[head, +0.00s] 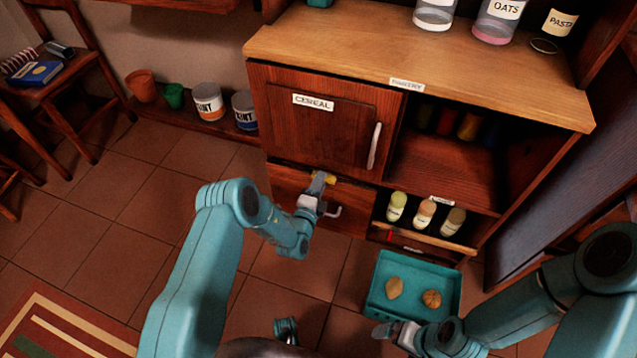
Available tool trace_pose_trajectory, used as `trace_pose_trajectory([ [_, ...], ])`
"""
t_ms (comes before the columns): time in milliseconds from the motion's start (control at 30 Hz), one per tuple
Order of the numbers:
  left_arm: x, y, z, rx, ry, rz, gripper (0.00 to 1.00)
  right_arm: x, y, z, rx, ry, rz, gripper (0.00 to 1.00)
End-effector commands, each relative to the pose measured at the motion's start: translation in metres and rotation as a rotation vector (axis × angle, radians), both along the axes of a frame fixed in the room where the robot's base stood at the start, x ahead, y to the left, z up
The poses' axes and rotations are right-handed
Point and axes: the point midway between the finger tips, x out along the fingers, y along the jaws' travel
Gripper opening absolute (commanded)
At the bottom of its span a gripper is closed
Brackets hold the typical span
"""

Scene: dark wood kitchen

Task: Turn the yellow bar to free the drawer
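The yellow bar (331,179) shows as a small patch at the top of the dark wood drawer (285,190), just under the cereal cupboard door. My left gripper (320,180) is in front of the bar and covers much of it, so its angle is hard to read. The fingertips are at the bar, but whether they are shut on it I cannot tell. The drawer front looks flush with the cabinet. My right gripper (384,330) is low, by the front edge of the teal tray, away from the drawer; its opening is unclear.
The cereal door (320,122) with its pale handle (374,146) is above the drawer. Several bottles (425,212) stand on a low shelf to the right. The teal tray (373,303) holds two small food items. Tiled floor (180,210) is free to the left.

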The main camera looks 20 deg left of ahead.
Motion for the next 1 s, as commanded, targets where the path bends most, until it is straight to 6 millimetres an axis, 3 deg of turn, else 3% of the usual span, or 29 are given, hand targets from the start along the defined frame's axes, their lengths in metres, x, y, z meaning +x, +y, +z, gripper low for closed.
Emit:
trace_pose_trajectory([
  [333,-0.001,0.002,0.002,0.003,-0.004,0.003,0.45,0.000,0.000,0.001,0.000,0.000,0.000,1.00],
  [467,-0.014,0.003,0.003,0.002,0.000,0.005,0.45,0.000,0.000,0.008,0.000,0.000,0.000,1.00],
  [800,-0.102,0.006,0.003,-0.001,0.003,0.004,0.45,0.000,0.000,0.034,0.000,0.000,0.000,1.00],
  [1000,-0.143,0.007,0.002,0.000,0.002,0.004,0.45,0.000,0.000,0.041,0.000,0.000,0.000,1.00],
])
